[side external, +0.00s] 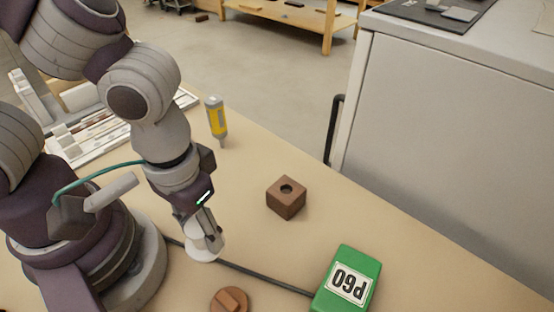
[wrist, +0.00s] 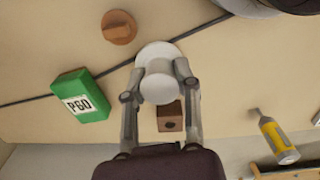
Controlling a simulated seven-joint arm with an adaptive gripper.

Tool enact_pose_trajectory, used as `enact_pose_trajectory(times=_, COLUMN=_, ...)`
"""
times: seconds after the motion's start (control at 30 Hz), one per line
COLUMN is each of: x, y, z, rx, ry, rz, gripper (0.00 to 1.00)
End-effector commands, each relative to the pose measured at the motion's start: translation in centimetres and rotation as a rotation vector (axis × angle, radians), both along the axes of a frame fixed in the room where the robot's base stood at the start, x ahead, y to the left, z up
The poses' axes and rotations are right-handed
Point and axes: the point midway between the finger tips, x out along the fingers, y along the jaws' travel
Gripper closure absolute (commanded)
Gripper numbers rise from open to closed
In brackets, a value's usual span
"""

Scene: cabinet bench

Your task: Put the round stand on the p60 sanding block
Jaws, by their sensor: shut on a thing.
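The white round stand (side external: 203,248) is in my gripper (side external: 211,232) in the side view. In the wrist view the round stand (wrist: 158,82) shows a wide disc and a narrower round part, between the two fingers of my gripper (wrist: 158,70). The fingers are shut on it. I cannot tell whether its underside touches the bench. The green P60 sanding block (side external: 347,282) lies flat on the bench, to the right of my gripper in the side view. In the wrist view the sanding block (wrist: 81,96) is to the left, with nothing on top.
A brown wooden cube with a hole (side external: 286,197) and a round brown knob piece (side external: 230,300) lie near. A dark cable (side external: 265,275) crosses the bench toward the block. Bare bench lies between cube and block.

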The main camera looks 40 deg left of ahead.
Motion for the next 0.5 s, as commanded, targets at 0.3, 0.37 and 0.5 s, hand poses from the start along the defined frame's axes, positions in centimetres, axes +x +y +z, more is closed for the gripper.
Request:
enact_pose_trajectory(times=0.3, x=3.9, y=-5.5, z=-0.8, rx=0.0, ry=0.0, rz=-0.033, gripper=0.87)
enact_pose_trajectory(times=0.37, x=5.0, y=-6.7, z=-1.0, rx=0.001, ry=0.0, rz=-0.032, gripper=0.87)
enact_pose_trajectory(times=0.5, x=7.3, y=-9.3, z=-1.3, rx=0.002, ry=0.001, rz=-0.031, gripper=0.87)
